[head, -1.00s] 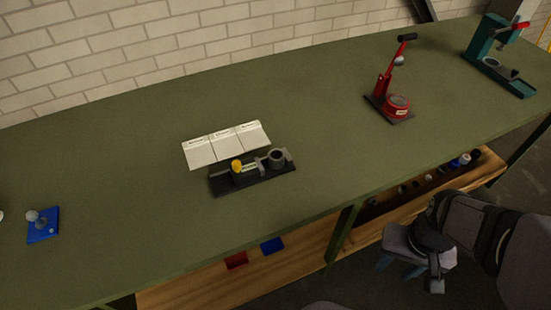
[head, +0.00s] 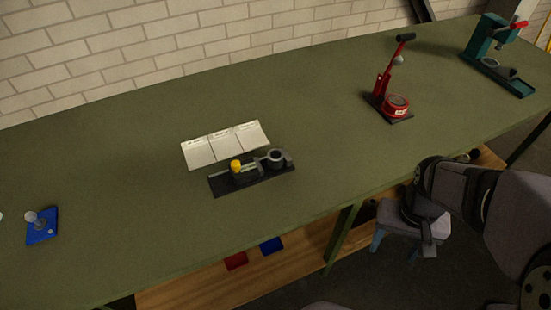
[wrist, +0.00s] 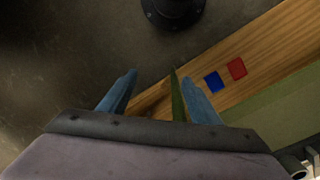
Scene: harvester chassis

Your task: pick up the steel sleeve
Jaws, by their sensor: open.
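No part is plainly marked as the steel sleeve. A grey metal ring-shaped cylinder (head: 276,157) stands at the right end of a black fixture (head: 228,186) on the green bench; I cannot tell whether it is the sleeve or part of the fixture. My gripper (head: 403,246) is at the bench's front side, right of the fixture and apart from it. In the wrist view, my gripper (wrist: 158,78) shows two spread blue fingers with nothing between them. The right part of the lower shelf is mostly hidden behind my arm.
A yellow-topped part (head: 236,166) sits on the fixture, with white cards (head: 224,145) behind. A red press (head: 386,90), a teal press (head: 497,60) and a blue stand (head: 42,226) are on the bench (head: 120,150). Red (head: 236,260) and blue (head: 271,245) bins sit on the wooden shelf (head: 210,285).

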